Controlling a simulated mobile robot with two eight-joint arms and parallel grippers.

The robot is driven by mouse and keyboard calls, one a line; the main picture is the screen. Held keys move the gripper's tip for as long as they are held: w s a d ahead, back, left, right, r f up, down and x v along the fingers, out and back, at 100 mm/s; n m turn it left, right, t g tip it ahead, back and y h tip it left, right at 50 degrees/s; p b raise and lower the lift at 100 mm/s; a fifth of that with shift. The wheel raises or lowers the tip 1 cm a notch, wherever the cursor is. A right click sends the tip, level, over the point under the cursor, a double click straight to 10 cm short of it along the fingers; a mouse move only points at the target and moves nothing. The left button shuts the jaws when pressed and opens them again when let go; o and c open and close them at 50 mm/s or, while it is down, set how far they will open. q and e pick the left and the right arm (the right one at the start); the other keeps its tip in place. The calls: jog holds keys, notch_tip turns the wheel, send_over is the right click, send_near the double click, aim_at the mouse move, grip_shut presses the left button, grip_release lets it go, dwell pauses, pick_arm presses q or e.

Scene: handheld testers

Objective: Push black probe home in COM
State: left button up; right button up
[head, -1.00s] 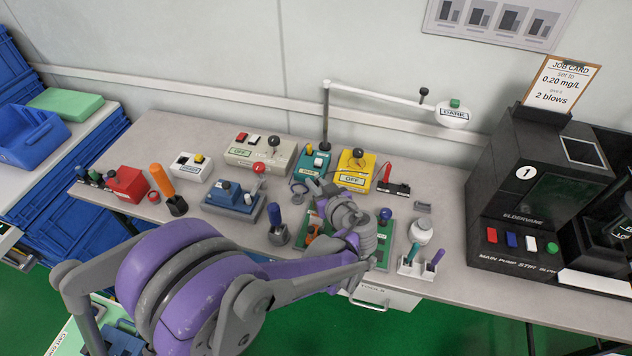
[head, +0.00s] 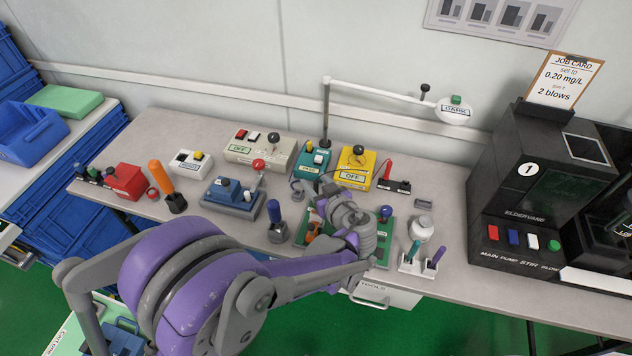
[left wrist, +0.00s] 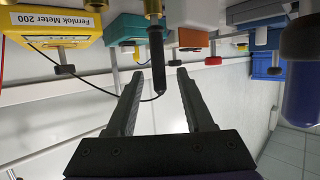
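A black probe (left wrist: 157,62) shows in the left wrist view, lined up with a brass socket (left wrist: 154,6) at the top edge. A thin black cable loops from its free end. How deep the probe sits is unclear, and no COM label is readable. My left gripper (left wrist: 159,78) is open, its two fingers on either side of the probe's free end, with gaps on both sides. In the head view my left gripper (head: 325,188) is at the bench middle, in front of the yellow meter (head: 355,168), and hides the probe. The meter also shows in the left wrist view (left wrist: 50,28). My right gripper is not in view.
A teal box (head: 312,160) stands beside the meter. A lamp arm (head: 385,92) stretches above the back of the bench. A green tray (head: 384,258) lies under my left wrist. A blue-handled tool (head: 275,215) stands left of it, and a white holder (head: 412,265) right of it.

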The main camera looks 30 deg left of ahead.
pick_arm(q)
jog(key=v, duration=1)
jog(key=shift+s+d+r+p, duration=0.15)
jog(key=shift+s+d+p, duration=0.15)
jog(key=shift+p, duration=0.15)
jog(key=shift+w, duration=0.1)
jog(key=s+a+m+g+h+p, duration=0.3)
jog(key=s+m+h+p, duration=0.15)
jog(key=s, duration=0.35)
jog(key=s+d+r+m+h+p, duration=0.3)
jog(key=s+d+m+h+p, duration=0.1)
jog(key=s+d+m+h, duration=0.1)
jog(key=shift+s+r+m+h, duration=0.3)
jog(key=shift+s+m+h, duration=0.35)
jog(key=shift+s+h, duration=0.4)
